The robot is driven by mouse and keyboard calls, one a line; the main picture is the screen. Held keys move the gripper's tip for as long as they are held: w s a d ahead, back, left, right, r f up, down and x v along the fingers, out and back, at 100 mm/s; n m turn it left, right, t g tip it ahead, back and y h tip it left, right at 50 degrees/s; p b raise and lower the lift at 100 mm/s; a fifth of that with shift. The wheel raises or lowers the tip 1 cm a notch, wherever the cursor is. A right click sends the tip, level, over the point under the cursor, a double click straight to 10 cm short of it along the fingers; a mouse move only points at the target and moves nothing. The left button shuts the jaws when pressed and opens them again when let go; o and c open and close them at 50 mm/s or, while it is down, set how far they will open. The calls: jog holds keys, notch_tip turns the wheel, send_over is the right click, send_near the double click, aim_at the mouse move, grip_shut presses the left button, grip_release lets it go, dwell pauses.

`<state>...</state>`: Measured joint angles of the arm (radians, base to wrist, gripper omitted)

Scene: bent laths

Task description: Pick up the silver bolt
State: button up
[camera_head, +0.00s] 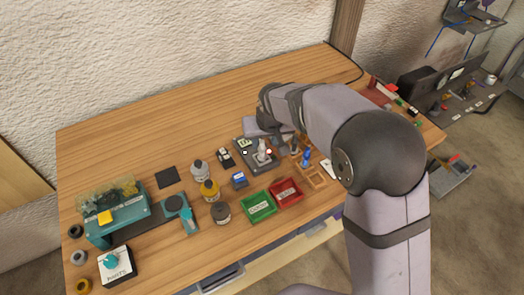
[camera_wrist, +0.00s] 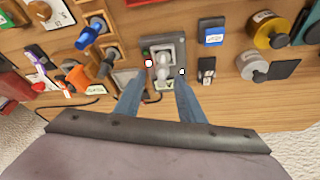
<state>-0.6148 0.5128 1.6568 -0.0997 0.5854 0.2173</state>
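A pale silver piece (camera_wrist: 163,66), which looks like the silver bolt, is on a dark grey fixture (camera_wrist: 176,44) in the wrist view. Its exact shape is too small to tell. In the head view a pale silver piece (camera_head: 262,155) stands on the same dark fixture (camera_head: 240,159) near the table's middle. My gripper (camera_wrist: 162,82) is open, with its two blue-grey fingers apart and the near end of the fixture between them. I cannot tell how high the fingertips are above it. In the head view my arm partly hides the gripper.
Green (camera_head: 258,207) and red (camera_head: 286,193) bins stand in front of the fixture. Several jars, including a yellow one (camera_head: 209,191), stand to its left. A blue-topped piece (camera_head: 306,157) and wooden frames are at its right. The back left of the table is clear.

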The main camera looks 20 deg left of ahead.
aim_at(263, 145)
jog(key=shift+p+x, duration=1.3)
jog(key=shift+x, duration=1.55)
jog(key=shift+s+a, duration=0.1)
grip_shut()
